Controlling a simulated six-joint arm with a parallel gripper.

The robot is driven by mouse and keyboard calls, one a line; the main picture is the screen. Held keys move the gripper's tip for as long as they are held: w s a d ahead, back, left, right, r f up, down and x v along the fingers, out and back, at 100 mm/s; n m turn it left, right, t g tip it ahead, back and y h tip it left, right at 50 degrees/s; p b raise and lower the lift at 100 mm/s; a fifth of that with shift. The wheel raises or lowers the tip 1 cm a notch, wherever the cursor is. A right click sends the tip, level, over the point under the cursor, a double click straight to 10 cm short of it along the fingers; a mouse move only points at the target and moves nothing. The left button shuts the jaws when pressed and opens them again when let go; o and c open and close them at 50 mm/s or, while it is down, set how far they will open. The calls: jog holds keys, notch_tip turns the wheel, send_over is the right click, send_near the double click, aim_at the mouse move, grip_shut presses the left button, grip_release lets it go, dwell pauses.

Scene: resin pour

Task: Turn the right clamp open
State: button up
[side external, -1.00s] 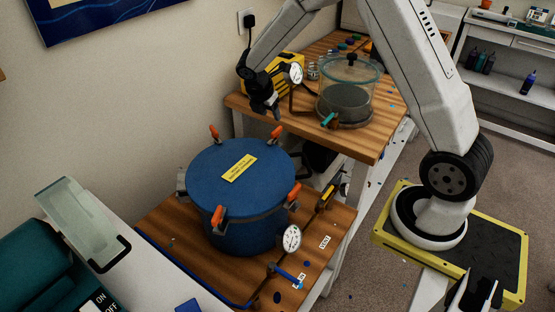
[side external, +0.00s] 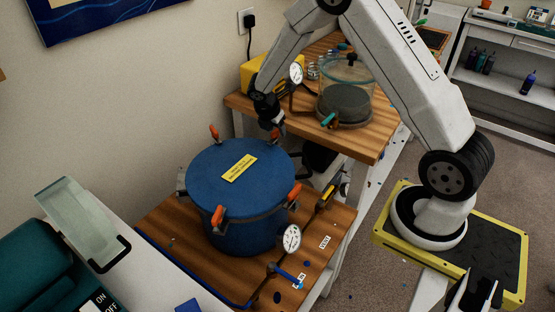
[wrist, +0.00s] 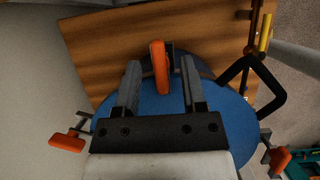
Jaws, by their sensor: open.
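The blue round pot (side external: 225,185) stands on the wooden bench, its lid bearing a yellow label and held around the rim by several orange-handled clamps. My gripper (side external: 272,128) is low over the rim at the pot's back right, in front of the orange clamp there, which it partly covers. In the wrist view my gripper (wrist: 160,92) is open, with an orange clamp handle (wrist: 160,68) showing between its fingers. I cannot tell how deep the handle sits between them. Other clamps stand at the front left (side external: 217,214), front right (side external: 295,190) and back left (side external: 214,132).
A pressure gauge (side external: 291,238) and a blue-handled valve (side external: 286,272) are at the pot's front right. A black bent handle (wrist: 258,82) lies right of the fingers in the wrist view. A glass chamber (side external: 346,90) stands on the bench behind. The wall is close at left.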

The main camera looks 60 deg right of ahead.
grip_shut()
